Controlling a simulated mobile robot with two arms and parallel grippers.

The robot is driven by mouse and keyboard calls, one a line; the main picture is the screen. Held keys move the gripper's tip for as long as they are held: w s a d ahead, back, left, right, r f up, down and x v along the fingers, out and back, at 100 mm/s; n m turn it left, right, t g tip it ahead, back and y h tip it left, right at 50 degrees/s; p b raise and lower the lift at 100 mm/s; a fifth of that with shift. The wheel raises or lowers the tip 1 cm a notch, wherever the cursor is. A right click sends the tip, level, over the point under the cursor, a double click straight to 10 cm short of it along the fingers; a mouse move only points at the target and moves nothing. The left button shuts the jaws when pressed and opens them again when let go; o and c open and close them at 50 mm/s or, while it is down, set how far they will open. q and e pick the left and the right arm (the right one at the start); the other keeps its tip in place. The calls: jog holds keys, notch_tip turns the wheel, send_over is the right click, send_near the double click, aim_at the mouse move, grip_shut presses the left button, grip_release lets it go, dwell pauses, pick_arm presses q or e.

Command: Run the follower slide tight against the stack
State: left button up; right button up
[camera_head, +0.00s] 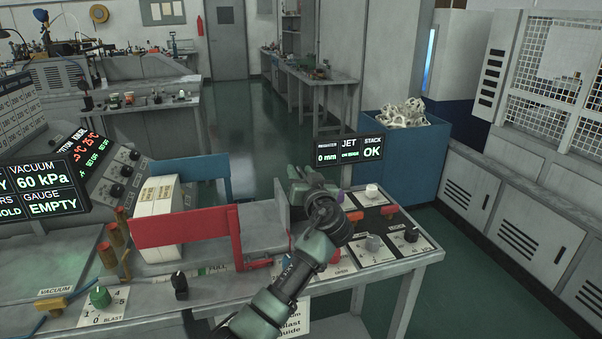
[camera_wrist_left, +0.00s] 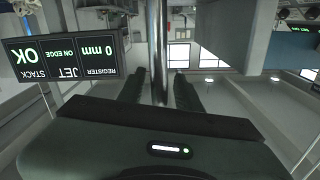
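An upright red plate (camera_head: 236,238) stands at the rail's right end, to the right of the stack. I cannot tell which part is the follower slide. My left gripper (camera_head: 300,183) is at the trough's right end, well apart from the stack. In the left wrist view its two dark fingers (camera_wrist_left: 159,90) are spread, with a bright metal rod (camera_wrist_left: 158,45) between them and gaps on both sides. My right gripper is not in view.
A display (camera_head: 349,150) reads register 0 mm and stack OK; another (camera_head: 45,190) reads 60 kPa and gauge EMPTY. Knob panels (camera_head: 375,235) lie right of the trough. A blue bin (camera_head: 400,165) of pale scrap stands behind. The floor beyond is clear.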

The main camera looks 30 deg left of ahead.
pick_arm(q)
grip_shut()
dwell(1.3)
